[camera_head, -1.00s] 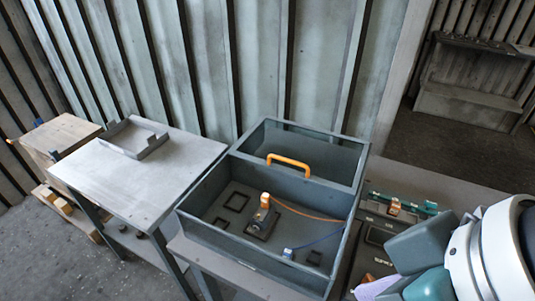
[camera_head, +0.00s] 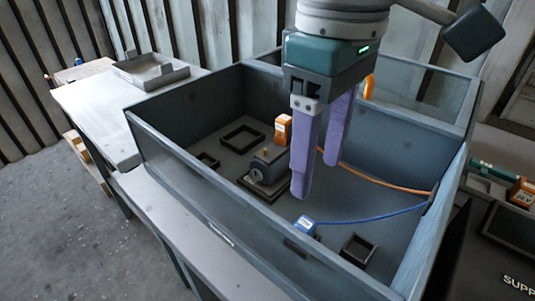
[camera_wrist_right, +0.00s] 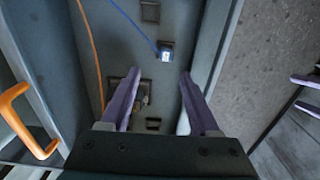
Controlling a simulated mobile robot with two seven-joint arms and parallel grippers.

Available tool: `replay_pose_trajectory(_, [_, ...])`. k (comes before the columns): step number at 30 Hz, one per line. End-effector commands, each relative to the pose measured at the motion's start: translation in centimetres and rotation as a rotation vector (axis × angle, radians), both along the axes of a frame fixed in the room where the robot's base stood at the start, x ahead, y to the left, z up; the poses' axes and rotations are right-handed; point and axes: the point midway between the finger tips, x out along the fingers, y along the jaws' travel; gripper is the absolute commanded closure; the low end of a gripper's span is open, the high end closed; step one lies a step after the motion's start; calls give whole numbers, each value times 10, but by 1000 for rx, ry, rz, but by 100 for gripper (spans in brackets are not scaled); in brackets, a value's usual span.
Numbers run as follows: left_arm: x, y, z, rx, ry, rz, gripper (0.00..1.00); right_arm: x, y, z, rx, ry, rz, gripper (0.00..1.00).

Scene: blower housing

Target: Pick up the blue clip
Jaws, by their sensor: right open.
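The blue clip (camera_head: 305,226), a small blue and white piece on the end of a blue cable (camera_head: 375,218), is on the floor of the grey open-topped housing (camera_head: 215,185). In the right wrist view the clip (camera_wrist_right: 165,55) lies beyond the fingertips, between their lines. My right gripper (camera_head: 316,175) points down into the housing with its two purple fingers apart and nothing between them. It is above the floor and apart from the clip.
An orange connector (camera_head: 283,128) with an orange cable (camera_head: 375,178) and a small motor-like block (camera_head: 268,165) are near the clip. Square black frames (camera_head: 358,250) sit on the floor. Tall housing walls surround the gripper. A grey tray (camera_head: 150,70) is on the left table.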

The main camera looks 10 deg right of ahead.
Motion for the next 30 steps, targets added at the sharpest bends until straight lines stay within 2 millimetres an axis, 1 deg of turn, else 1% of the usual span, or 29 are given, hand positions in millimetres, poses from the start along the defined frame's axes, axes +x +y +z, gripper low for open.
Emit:
replay_pose_trajectory(1, [0, 0, -1, 1, 0, 0, 0, -1, -1, -9, -2, 5, -2, 38])
replay_pose_trajectory(3, [0, 0, -1, 1, 0, 0, 0, -1, 0, -20, -2, 5, 0, 38])
replay_pose_trajectory(6, [0, 0, -2, 1, 0, 1, 0, -1, 0, -32, 0, 2, 1, 38])
replay_pose_trajectory(11, [0, 1, -3, 2, 0, 2, 0, -3, 2, -46, 0, 2, 1, 38])
replay_pose_trajectory(18, [0, 1, -7, 1, 0, 1, 0, -7, 6, -83, 0, 2, 1, 38])
replay_pose_trajectory(21, [0, 1, -8, 1, 0, 1, 0, -6, 6, -89, 1, -1, 2, 38])
replay_pose_trajectory(27, [0, 1, -8, 1, 1, 1, 0, -6, 6, -89, 0, -1, 3, 38])
replay_pose_trajectory(28, [0, 1, -8, 1, 1, 1, 0, -6, 6, -89, 0, -1, 3, 39])
replay_pose_trajectory(30, [-1, 1, -8, 1, 1, 0, 0, -6, 6, -89, 0, -1, 3, 46])
